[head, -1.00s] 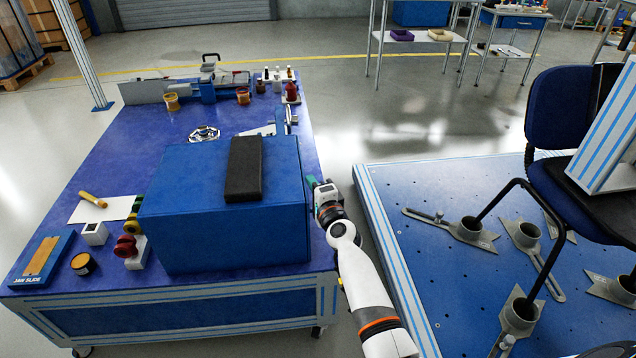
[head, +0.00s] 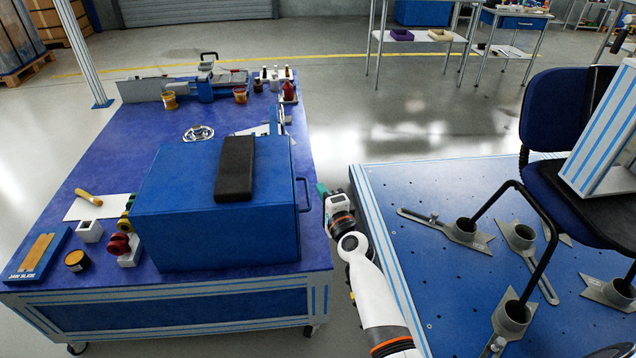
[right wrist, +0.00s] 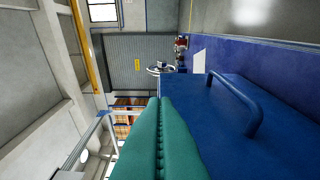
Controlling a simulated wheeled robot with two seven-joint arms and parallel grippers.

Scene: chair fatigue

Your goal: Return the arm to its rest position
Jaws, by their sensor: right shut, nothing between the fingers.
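My right gripper (head: 321,188) has green fingers and stands just right of the blue box (head: 218,225) on the blue table, beside the box's side handle (head: 303,195). In the right wrist view the green fingers (right wrist: 159,105) lie together, shut and empty, with the box (right wrist: 225,115) and its handle (right wrist: 240,100) to the right. The fingers appear apart from the handle. My right arm (head: 375,300) reaches up from the bottom of the head view. My left gripper is not in view.
A black pad (head: 235,168) lies on the box. The blue table (head: 110,170) carries jars, a brush and a wooden jaw slide at left. Right of my arm is a blue platform (head: 400,265) with grey brackets and a chair (head: 560,120). A narrow floor gap separates table and platform.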

